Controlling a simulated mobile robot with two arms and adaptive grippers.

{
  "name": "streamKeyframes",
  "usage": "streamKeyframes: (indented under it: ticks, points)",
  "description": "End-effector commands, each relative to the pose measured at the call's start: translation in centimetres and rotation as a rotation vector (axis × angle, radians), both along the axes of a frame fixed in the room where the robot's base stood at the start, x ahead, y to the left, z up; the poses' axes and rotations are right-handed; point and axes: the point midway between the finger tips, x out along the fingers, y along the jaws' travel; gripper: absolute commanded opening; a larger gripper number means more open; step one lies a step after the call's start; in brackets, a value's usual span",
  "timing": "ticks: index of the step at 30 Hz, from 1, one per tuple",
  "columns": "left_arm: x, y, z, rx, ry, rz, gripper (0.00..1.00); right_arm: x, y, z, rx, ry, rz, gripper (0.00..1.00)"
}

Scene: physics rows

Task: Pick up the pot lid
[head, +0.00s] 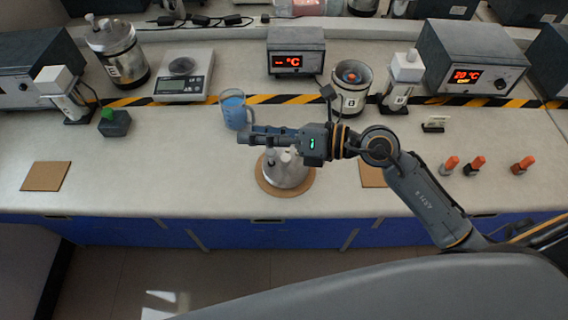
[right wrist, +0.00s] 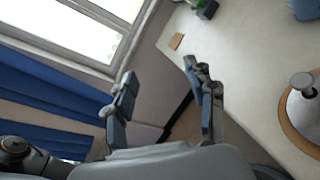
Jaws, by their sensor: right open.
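The pot lid (head: 287,176) looks like a shiny metal dome and lies on a round cork mat (head: 262,184) near the counter's front edge. In the head view my right gripper partly covers it. In the right wrist view the lid (right wrist: 307,112) is at the right edge, cut off by the frame, with its grey knob upright. My right gripper (head: 248,136) is open and empty, above the lid and pointing left. In the right wrist view the fingers (right wrist: 160,72) are spread apart with nothing between them, and the lid is off to their right. My left gripper is out of view.
A blue beaker (head: 235,112) stands close behind my right fingertips. An open metal pot (head: 349,101) marked B and a lidded pot (head: 122,66) stand farther back. Square cork mats (head: 46,176) lie left and right. Several orange-capped bottles (head: 475,165) stand at right. The front left counter is mostly clear.

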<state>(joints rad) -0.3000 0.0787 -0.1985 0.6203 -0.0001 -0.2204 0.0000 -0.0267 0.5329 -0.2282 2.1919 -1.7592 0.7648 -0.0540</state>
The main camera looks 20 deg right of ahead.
Motion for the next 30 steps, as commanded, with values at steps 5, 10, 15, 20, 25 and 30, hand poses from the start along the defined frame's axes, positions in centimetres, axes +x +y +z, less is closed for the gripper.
streamKeyframes:
  ticks: [5,10,15,20,25,30]
  points:
    - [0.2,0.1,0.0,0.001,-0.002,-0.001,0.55,0.1,-5.2,-7.0,-0.595,-0.019,0.092,0.55]
    - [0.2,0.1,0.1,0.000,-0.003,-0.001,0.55,0.6,-11.0,-9.7,-0.919,0.028,0.080,0.55]
    - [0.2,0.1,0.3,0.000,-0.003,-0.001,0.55,1.0,-12.5,-10.8,-1.004,0.054,0.071,0.55]
    - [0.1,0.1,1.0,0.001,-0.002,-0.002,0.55,2.2,-11.3,-13.2,-1.001,0.057,0.072,0.55]
    - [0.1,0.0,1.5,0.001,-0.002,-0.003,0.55,3.6,-10.3,-15.9,-1.000,0.056,0.072,0.55]
    - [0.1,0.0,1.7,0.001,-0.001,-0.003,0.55,4.2,-9.8,-17.2,-1.001,0.052,0.070,0.55]
